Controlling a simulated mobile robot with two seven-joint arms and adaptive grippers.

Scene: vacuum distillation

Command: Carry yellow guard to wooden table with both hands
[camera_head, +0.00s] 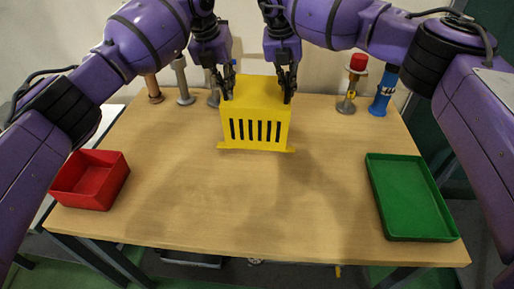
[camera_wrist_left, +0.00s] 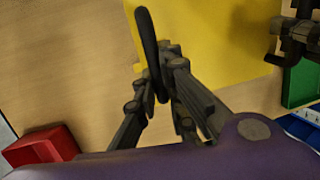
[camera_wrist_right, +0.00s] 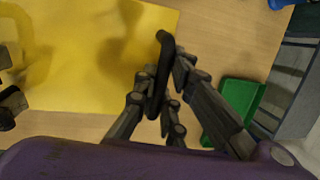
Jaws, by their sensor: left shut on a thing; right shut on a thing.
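The yellow guard (camera_head: 257,131) is a box with a row of dark vertical slots and a flange along its bottom edge. It is at the back middle of the wooden table (camera_head: 230,200), upright; I cannot tell whether it touches the top. My left gripper (camera_head: 227,92) is shut on a black handle (camera_wrist_left: 150,45) at the guard's left side. My right gripper (camera_head: 289,95) is shut on the black handle (camera_wrist_right: 163,70) at its right side. The guard's yellow top also shows in the left wrist view (camera_wrist_left: 215,40) and the right wrist view (camera_wrist_right: 90,60).
A red bin (camera_head: 92,180) stands at the table's left front and a green tray (camera_head: 410,197) at its right. A red-topped item (camera_head: 357,65) and a blue item (camera_head: 383,92) stand at the back right. Several metal posts (camera_head: 183,82) stand at the back left. The table's front middle is clear.

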